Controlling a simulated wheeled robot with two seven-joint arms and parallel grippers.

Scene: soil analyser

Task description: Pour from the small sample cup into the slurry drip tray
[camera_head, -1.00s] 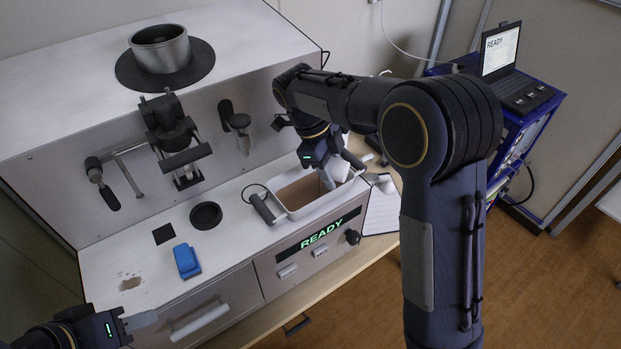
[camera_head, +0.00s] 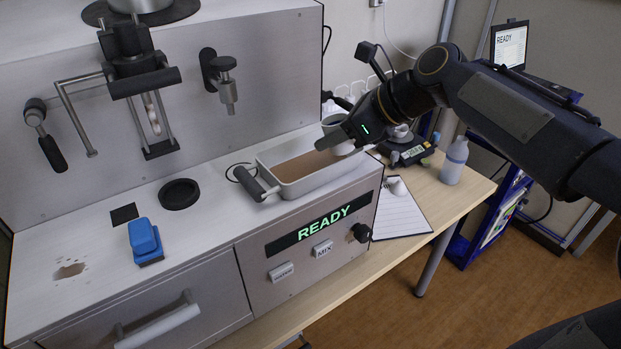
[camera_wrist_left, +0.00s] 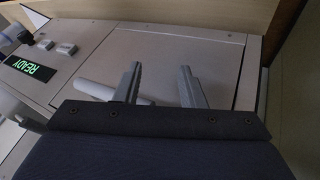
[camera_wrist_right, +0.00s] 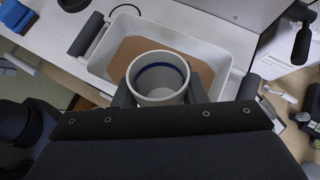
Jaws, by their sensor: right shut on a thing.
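My right gripper (camera_head: 338,137) is shut on a small grey-white cup (camera_head: 343,148). In the right wrist view the cup (camera_wrist_right: 158,80) sits between the fingers, roughly upright, its mouth facing the camera. A blue ring shows inside it; its contents cannot be made out. The slurry drip tray (camera_head: 262,170) is a white rectangular tray with a brown surface inside and a dark grip at its left end. The cup is above the tray's far right end, in front of the brown area in the right wrist view. My left gripper (camera_wrist_left: 158,85) is open and empty, facing a drawer front.
The analyser's READY panel (camera_head: 322,228) is below the tray. A blue block (camera_head: 145,240) and a black ring (camera_head: 179,194) are on the worktop to the left. A wash bottle (camera_head: 455,161) and clipboard (camera_head: 400,212) are on the table to the right. A drawer handle (camera_wrist_left: 95,90) is near my left fingers.

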